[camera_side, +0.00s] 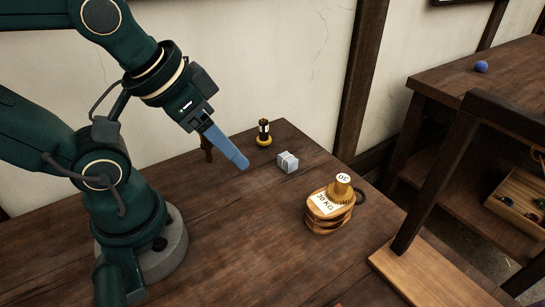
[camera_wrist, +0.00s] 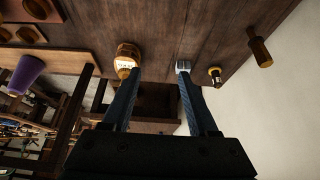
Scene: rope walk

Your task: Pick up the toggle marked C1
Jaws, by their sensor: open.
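I cannot read a C1 mark on anything, so I cannot tell which thing is the toggle. A small black and brass piece with a pale label (camera_side: 264,133) stands at the table's back; it also shows in the wrist view (camera_wrist: 215,76). A small grey block with a pale band (camera_side: 288,162) lies in front of it, partly behind a finger in the wrist view (camera_wrist: 183,65). My gripper (camera_side: 241,163) is above the table, left of the grey block, with nothing held. In the wrist view its blue fingers (camera_wrist: 159,75) are wide apart.
A wooden stack marked 30 KG (camera_side: 329,207) with a brass knob stands to the right on the table. A dark wooden peg (camera_side: 206,146) stands behind my gripper. The table's front middle (camera_side: 240,250) is clear. A bench with a blue ball (camera_side: 481,66) is at far right.

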